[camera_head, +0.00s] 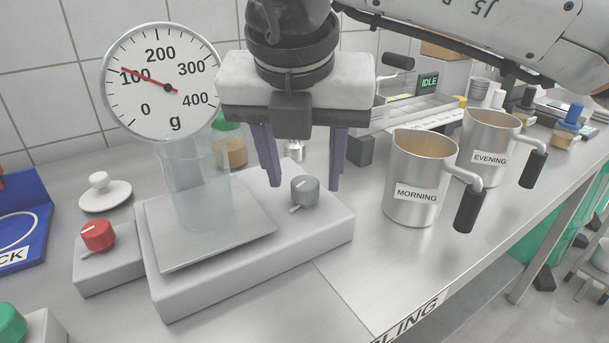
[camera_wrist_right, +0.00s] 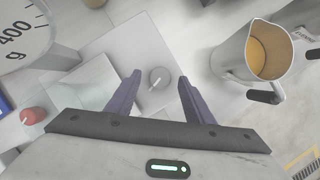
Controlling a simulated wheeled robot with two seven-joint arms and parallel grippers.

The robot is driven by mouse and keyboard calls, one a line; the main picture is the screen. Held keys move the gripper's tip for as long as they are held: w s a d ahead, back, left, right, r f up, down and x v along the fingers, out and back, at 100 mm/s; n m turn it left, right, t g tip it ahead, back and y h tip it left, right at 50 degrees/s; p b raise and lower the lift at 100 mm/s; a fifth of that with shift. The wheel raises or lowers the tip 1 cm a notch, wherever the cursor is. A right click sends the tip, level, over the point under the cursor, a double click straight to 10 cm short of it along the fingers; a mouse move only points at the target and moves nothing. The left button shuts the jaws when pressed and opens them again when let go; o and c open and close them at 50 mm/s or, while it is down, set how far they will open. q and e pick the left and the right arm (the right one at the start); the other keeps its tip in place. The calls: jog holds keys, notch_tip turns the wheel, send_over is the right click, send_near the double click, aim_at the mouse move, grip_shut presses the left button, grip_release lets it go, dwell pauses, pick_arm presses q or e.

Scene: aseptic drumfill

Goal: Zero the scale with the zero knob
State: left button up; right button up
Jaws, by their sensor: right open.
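The scale (camera_head: 330,232) is a pale grey base with a square metal plate (camera_head: 255,228) and a round dial (camera_head: 143,108). Its red needle points a little past 100 g. A clear glass beaker (camera_head: 190,190) stands on the plate. The grey zero knob (camera_head: 305,190) with a light pointer sits on the base right of the plate. My right gripper (camera_head: 306,186) is open, pointing down, with its purple fingers apart on either side of the knob. In the right wrist view the knob (camera_wrist_right: 158,77) lies between the fingertips, not gripped. My left gripper is not in view.
A red knob (camera_head: 98,236) on a grey box stands left of the scale. Metal jugs marked MORNING (camera_head: 420,170) and EVENING (camera_head: 487,140) stand to the right. A white lid (camera_head: 105,192) and a blue tray (camera_head: 25,225) are at left. The front bench is clear.

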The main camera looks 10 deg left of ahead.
jog(key=shift+w+f, duration=0.3)
jog(key=shift+f, duration=0.25)
jog(key=c, duration=1)
jog(key=shift+c, duration=0.2)
